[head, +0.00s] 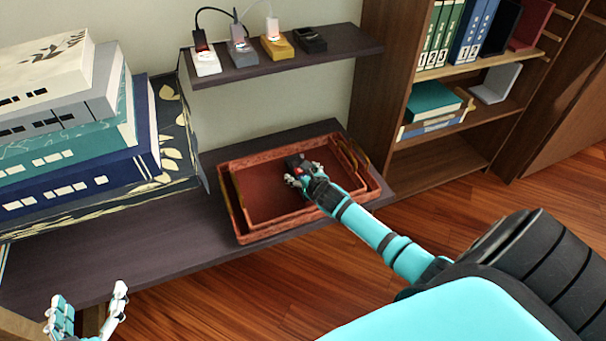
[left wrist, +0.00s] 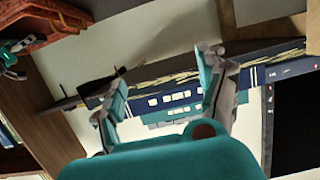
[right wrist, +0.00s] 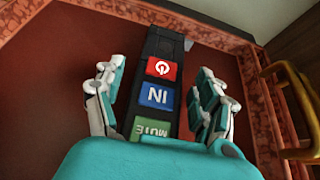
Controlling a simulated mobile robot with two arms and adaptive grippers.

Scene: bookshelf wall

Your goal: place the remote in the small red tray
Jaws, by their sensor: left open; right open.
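The black remote (right wrist: 160,97), with red, blue and green buttons, lies between the fingers of my right gripper (right wrist: 156,85), with a gap on both sides. The gripper is open. In the head view the remote (head: 297,162) is inside the small red tray (head: 238,196), over its floor, partly hidden by my right gripper (head: 304,176). Whether it lies fully flat there I cannot tell. The small tray sits inside a larger red tray (head: 365,168). My left gripper (head: 90,300) is open and empty at the bottom left, far from the trays.
The trays stand on a dark shelf (head: 130,225), beside a stack of large books (head: 80,150) on the left. A higher shelf (head: 290,62) holds several small chargers. A bookcase (head: 385,80) stands at the right. The dark shelf's front left is clear.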

